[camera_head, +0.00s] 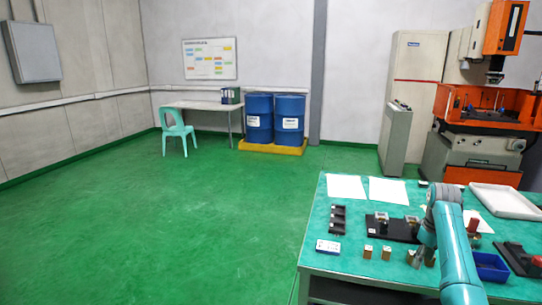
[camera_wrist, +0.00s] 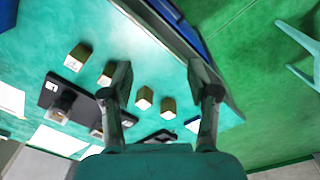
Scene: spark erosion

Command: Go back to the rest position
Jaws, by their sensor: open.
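My gripper (camera_wrist: 165,88) is open in the wrist view, with its two dark fingers spread wide and nothing between the tips. It is above the teal-topped workbench (camera_head: 310,255). Several small brass-coloured blocks with pale tops stand on the bench; one block (camera_wrist: 144,98) shows between the fingers, beyond the tips, and another (camera_wrist: 78,57) lies to their left. In the head view my teal arm reaches over the bench's right part and largely hides the gripper. Two blocks (camera_head: 368,252) stand left of the arm.
On the bench are a black fixture plate (camera_head: 395,235), a black slotted tray (camera_head: 338,219), a white box (camera_head: 328,247), a blue bin (camera_head: 490,268) and a pale tray (camera_head: 503,202). An orange machine (camera_head: 460,145) stands behind. The green floor left of the bench is clear.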

